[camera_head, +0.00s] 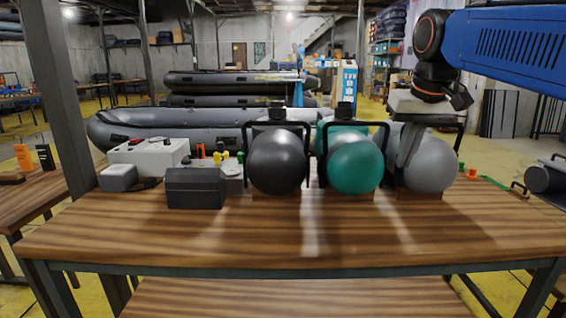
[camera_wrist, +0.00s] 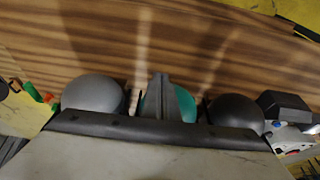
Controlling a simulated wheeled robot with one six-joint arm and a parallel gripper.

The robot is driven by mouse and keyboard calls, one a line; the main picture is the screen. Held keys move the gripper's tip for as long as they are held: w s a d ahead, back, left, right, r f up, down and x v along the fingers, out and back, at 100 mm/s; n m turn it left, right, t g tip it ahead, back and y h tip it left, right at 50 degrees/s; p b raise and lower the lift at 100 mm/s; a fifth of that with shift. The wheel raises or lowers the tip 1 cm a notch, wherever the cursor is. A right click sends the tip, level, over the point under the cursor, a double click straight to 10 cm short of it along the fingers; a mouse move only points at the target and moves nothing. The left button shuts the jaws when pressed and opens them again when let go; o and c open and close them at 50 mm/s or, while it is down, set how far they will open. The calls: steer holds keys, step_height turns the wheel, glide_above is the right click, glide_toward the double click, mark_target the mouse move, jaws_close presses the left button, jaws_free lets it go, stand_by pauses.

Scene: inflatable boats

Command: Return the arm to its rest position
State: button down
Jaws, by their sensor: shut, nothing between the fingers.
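My arm enters the head view at the upper right, with a blue link and dark joints. My gripper (camera_head: 404,162) hangs from it, fingers pointing down, in front of the grey ball-shaped float (camera_head: 431,164) in the picture and hiding part of it. I cannot tell the gap between them. In the wrist view my gripper (camera_wrist: 158,78) has its fingers together, empty, overlapping the teal float (camera_wrist: 184,104). The wrist view also shows the grey float (camera_wrist: 93,93) and the black float (camera_wrist: 236,112).
The wooden table (camera_head: 290,238) is bare along its front. The black float (camera_head: 277,163) and teal float (camera_head: 354,165) stand on it with dark handle frames. A dark box (camera_head: 196,188) and a light grey case (camera_head: 148,155) stand left. Inflatable boats (camera_head: 205,128) lie behind.

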steer(key=s+d+f, duration=0.1)
steer(key=s+f, duration=0.9)
steer(key=f, duration=0.4)
steer(key=s+f+t, duration=0.1)
steer(key=s+f, duration=1)
steer(key=f, duration=0.2)
steer(key=shift+s+d+f, duration=0.25)
steer(key=shift+d+f, duration=0.1)
steer(key=shift+d, duration=0.05)
